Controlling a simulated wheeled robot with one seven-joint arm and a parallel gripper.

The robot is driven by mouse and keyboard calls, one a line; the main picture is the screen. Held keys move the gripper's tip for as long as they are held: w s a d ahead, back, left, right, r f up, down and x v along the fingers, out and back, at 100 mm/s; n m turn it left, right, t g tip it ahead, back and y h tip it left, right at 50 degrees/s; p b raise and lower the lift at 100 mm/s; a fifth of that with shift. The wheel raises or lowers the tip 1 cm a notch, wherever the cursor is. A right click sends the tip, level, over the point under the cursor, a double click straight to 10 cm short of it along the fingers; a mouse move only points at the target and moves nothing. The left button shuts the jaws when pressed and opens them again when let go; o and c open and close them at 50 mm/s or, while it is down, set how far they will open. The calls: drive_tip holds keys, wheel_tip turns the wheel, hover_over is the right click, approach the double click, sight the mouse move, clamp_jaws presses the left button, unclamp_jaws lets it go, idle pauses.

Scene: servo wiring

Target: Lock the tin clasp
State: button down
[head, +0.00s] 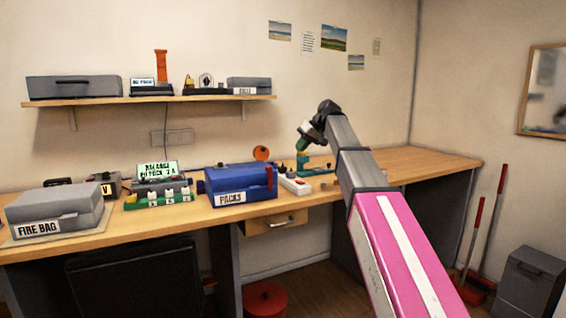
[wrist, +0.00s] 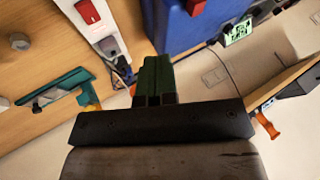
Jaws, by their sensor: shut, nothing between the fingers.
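The blue tin (head: 236,181) labelled PACKS stands on the workbench with its lid down. A red part that looks like its clasp (head: 270,178) is at the right end of its front; I cannot tell whether it is locked. In the wrist view the tin (wrist: 174,30) is at the top, with a red piece (wrist: 195,6) at its edge. My gripper (head: 302,143) is shut and empty, raised above the bench to the right of the tin and apart from it. Its green fingers (wrist: 155,78) show together in the wrist view.
A white power strip (head: 295,185) with a red switch lies right of the tin. A teal stand (head: 303,165) is behind it. A green board (head: 158,199) and a grey FIRE BAG box (head: 55,208) are to the left. The bench's right end is clear.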

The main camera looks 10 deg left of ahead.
sight(270, 167)
drive_tip(key=shift+s+a+f, duration=0.2)
drive_tip(key=shift+a+f, duration=1.1)
drive_tip(key=shift+a, duration=0.25)
drive_tip(key=shift+s+a+f, duration=0.15)
drive_tip(key=shift+a+f, duration=1.2)
drive_tip(key=shift+a, duration=0.2)
drive_tip(key=shift+s+a+f, duration=0.2)
drive_tip(key=shift+a+f, duration=1.1)
drive_tip(key=shift+a, duration=0.25)
drive_tip(key=shift+s+a, duration=0.4)
drive_tip(key=shift+a, duration=0.2)
drive_tip(key=shift+s+a, duration=0.35)
drive_tip(key=shift+a, duration=0.25)
